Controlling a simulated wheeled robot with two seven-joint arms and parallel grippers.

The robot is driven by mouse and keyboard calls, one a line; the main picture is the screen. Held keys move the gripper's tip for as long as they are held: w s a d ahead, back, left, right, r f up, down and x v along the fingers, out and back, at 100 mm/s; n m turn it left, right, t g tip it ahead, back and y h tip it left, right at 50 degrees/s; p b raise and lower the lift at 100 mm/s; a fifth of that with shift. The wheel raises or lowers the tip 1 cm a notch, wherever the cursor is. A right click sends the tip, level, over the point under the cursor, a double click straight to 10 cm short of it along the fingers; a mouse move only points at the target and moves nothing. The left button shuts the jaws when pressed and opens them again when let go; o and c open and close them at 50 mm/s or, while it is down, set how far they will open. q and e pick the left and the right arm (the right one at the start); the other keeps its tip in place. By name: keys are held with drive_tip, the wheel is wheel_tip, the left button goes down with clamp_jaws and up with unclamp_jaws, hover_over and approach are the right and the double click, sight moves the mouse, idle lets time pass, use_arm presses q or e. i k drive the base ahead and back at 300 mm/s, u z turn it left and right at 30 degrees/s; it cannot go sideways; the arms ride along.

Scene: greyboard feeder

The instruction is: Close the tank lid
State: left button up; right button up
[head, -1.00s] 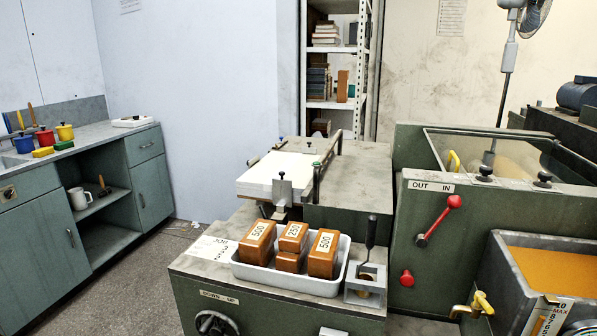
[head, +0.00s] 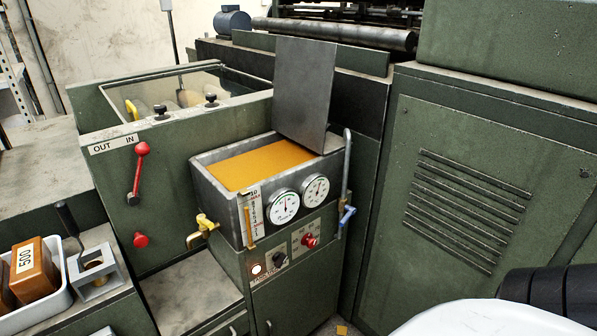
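The tank (head: 219,184) is a grey metal box with orange-yellow liquid (head: 258,165) inside, in the middle of the head view. Its lid (head: 305,92) is a dark grey plate standing upright at the tank's right rear edge, so the tank is open. Two round gauges and a level scale are on the tank's front. Neither of my grippers is in view. A dark and white part at the lower right looks like part of my own body.
A bent pipe with a blue valve (head: 346,215) rises at the tank's right side. A yellow tap (head: 205,224) sticks out at its left. A red-knobbed lever (head: 140,170) stands left of the tank. A white tray (head: 62,298) with brown blocks is at lower left.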

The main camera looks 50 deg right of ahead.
sight(304, 68)
drive_tip(key=z, duration=0.8)
drive_tip(key=k, duration=0.25)
drive_tip(key=z, duration=0.5)
drive_tip(key=i, duration=0.5)
